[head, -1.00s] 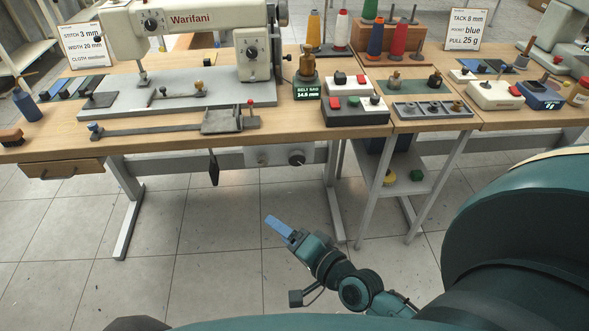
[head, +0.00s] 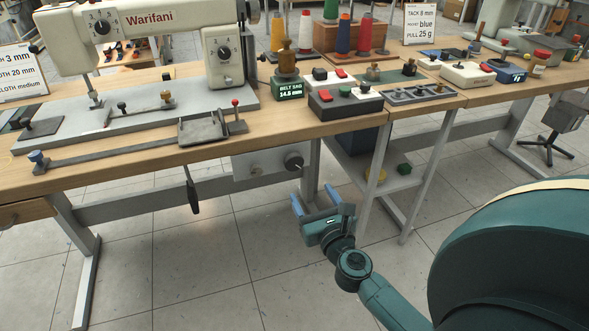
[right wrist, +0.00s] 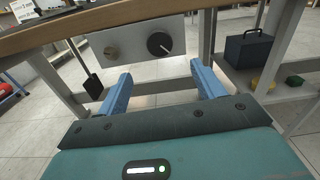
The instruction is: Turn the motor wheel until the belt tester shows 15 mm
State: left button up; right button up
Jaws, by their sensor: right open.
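The motor wheel is a round black knob (head: 293,161) with a pale pointer line, on a grey box (head: 262,167) under the sewing table. In the right wrist view the knob (right wrist: 159,44) is ahead, between and beyond the fingertips. The belt tester (head: 290,88) stands on the table, its green display reading "BELT SAG 14.5 mm". My right gripper (head: 315,203) has blue fingers, open and empty, below and in front of the knob, not touching it. The fingers also frame the right wrist view (right wrist: 161,76). My left gripper is not in view.
The table's front edge (right wrist: 110,14) runs above the box. A black pedal-like lever (head: 192,190) hangs to the knob's left. A table leg (head: 310,170) stands just to its right. A shelf (head: 385,175) with small objects is further right. The floor in front is clear.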

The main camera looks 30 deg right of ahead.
aim_at(295, 165)
jog(key=x, duration=1.2)
jog(key=shift+w+b, duration=0.1)
jog(key=shift+b, duration=0.3)
jog(key=shift+c, duration=0.3)
